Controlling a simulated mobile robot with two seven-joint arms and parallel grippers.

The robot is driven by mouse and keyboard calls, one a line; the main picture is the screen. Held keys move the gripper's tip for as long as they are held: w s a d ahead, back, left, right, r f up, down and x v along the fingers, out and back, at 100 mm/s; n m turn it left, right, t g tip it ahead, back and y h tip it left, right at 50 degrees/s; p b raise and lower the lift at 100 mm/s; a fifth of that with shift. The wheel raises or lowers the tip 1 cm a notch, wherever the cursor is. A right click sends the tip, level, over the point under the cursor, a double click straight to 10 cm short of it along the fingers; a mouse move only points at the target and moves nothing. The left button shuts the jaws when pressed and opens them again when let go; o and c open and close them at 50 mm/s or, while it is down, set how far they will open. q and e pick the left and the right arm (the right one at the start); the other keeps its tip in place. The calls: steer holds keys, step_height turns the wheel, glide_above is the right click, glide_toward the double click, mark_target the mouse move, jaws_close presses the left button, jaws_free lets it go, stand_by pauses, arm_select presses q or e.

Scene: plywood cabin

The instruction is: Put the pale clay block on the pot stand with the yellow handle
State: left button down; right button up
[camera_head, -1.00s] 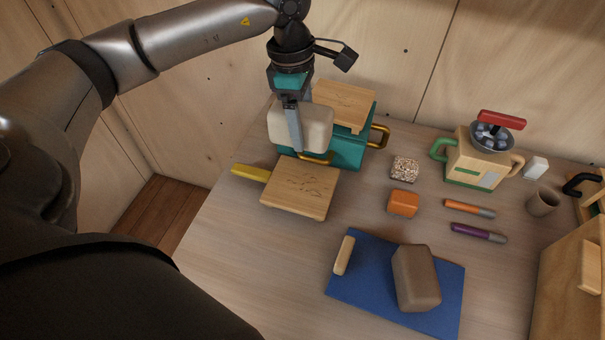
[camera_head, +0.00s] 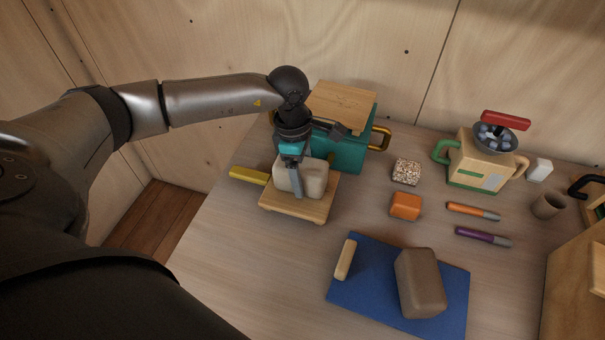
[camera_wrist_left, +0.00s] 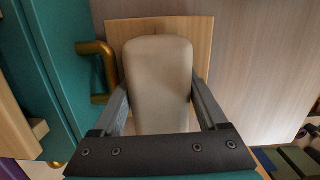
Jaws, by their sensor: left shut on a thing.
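The pale clay block (camera_head: 314,178) is a rounded cream block over the pot stand with the yellow handle. The pot stand (camera_head: 290,208) is a wooden board, and its yellow handle (camera_head: 249,175) points left. My left gripper (camera_head: 297,190) comes down from above and is shut on the block. In the left wrist view the block (camera_wrist_left: 160,80) sits between the two fingers, with the board (camera_wrist_left: 203,45) beneath it. The block appears to be on or just above the board; I cannot tell if it touches. My right gripper is not in view.
A teal box (camera_head: 345,152) with brass handles and a wooden top stands just behind the stand. A blue mat (camera_head: 375,300) with a brown block (camera_head: 419,283) lies in front. An orange block (camera_head: 405,206) and a speckled cube (camera_head: 407,171) lie to the right.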

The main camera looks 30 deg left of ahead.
arm_select(q)
steer(key=shift+w, duration=0.1)
jaws_free()
steer(key=shift+f, duration=0.1)
steer(key=r, duration=0.4)
steer(key=a+r+p, duration=0.1)
steer(key=r, duration=0.7)
steer(key=shift+s+a+r+p, duration=0.1)
steer(key=shift+s+a+p, duration=0.1)
steer(key=shift+s+p, duration=0.15)
